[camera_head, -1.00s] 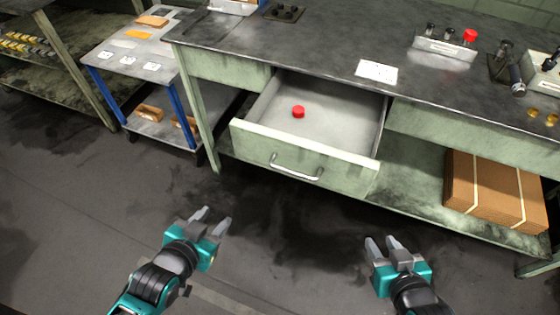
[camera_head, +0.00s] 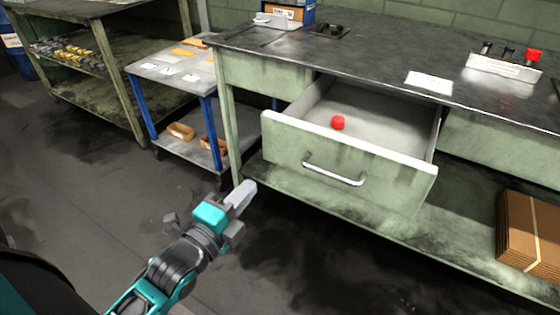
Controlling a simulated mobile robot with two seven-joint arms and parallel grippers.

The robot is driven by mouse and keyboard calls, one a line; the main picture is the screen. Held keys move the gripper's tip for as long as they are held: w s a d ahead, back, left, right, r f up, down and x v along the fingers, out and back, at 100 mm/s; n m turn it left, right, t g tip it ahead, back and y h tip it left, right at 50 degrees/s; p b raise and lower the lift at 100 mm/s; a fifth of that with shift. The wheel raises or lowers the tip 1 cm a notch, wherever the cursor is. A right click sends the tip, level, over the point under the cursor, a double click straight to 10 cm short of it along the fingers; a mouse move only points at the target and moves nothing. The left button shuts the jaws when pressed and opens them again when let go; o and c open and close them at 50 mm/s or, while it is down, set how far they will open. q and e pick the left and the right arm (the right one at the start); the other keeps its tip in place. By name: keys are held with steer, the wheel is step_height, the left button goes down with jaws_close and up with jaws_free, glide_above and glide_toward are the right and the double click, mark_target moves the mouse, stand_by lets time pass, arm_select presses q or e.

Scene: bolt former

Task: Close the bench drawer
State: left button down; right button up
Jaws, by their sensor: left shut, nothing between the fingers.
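The pale green bench drawer (camera_head: 345,160) stands pulled out from the bench (camera_head: 270,75). Its metal bar handle (camera_head: 333,174) is on the front panel. A red round piece (camera_head: 338,122) lies inside the drawer. My left gripper (camera_head: 240,197) is shut and empty, in front of and below the left end of the drawer front, apart from it. My right gripper is out of view.
A small blue-legged cart (camera_head: 175,72) stands left of the bench. Cardboard (camera_head: 527,235) sits on the bench's lower shelf at right. A white sheet (camera_head: 429,82) lies on the bench top. The floor in front is clear.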

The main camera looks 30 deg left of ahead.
mark_target(284, 149)
arm_select(q)
steer(key=w+b, duration=0.1)
steer(key=w, duration=0.4)
steer(key=w+b, duration=0.1)
steer(key=w, duration=0.5)
steer(key=shift+w+d, duration=0.2)
steer(key=shift+w, duration=0.3)
steer(key=shift+w, duration=0.1)
